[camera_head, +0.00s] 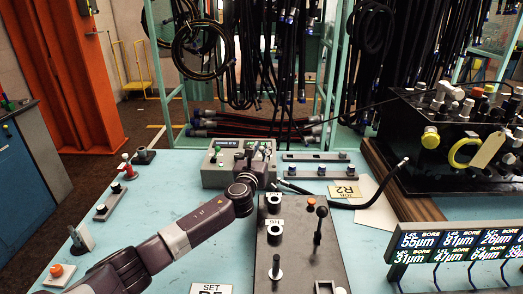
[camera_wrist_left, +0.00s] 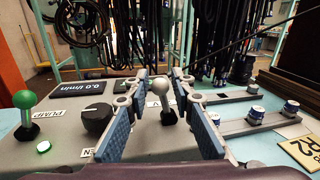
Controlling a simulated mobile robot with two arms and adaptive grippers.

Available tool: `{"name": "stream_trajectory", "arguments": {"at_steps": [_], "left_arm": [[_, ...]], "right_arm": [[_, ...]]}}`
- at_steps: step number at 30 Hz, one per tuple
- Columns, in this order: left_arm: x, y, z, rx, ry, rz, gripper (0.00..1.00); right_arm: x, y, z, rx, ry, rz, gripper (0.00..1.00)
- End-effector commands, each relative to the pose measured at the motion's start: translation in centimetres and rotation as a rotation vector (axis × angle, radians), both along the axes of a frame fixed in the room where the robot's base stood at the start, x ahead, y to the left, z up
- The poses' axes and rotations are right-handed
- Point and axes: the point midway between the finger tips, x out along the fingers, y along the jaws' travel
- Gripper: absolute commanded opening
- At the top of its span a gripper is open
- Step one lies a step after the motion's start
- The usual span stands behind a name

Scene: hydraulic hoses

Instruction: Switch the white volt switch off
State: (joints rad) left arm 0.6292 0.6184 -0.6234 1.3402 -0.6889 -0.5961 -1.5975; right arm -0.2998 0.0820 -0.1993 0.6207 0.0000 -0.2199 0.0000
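The white volt switch (camera_wrist_left: 161,86), a pale ball-topped lever on a dark base, stands on the grey control box (camera_head: 213,178) at the back of the teal table. My left gripper (camera_wrist_left: 160,78) is open, with its blue-padded fingers on either side of the lever. A gap shows between the lever and each finger. In the head view the left gripper (camera_head: 258,158) is over the right part of the box and hides the switch. My right gripper is not in view.
A green-topped lever (camera_wrist_left: 25,100) and a black knob (camera_wrist_left: 96,118) are left of the fingers. A rail with blue-and-white knobs (camera_head: 321,170) lies to the right. A black panel with levers (camera_head: 300,240) stands in front.

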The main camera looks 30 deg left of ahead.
Motion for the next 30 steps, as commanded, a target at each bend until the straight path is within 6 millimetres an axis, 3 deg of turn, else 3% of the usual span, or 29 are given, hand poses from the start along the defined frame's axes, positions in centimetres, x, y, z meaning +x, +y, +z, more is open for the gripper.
{"name": "stream_trajectory", "arguments": {"at_steps": [5,16,26,27,30], "left_arm": [[0.0,0.0,0.0,0.000,0.000,0.000,0.00],[-0.3,0.5,-0.5,-0.109,-0.053,-0.001,0.00],[-0.3,0.7,-0.3,-0.129,-0.062,0.001,0.00],[-0.3,0.7,-0.3,-0.129,-0.062,0.001,0.19],[-0.3,0.7,-0.3,-0.129,-0.062,0.001,0.30]], "right_arm": [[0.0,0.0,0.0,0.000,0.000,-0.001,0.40],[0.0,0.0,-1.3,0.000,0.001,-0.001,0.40],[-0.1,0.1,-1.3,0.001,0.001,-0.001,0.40],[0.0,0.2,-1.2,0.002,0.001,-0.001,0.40],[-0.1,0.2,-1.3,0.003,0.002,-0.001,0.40]]}}
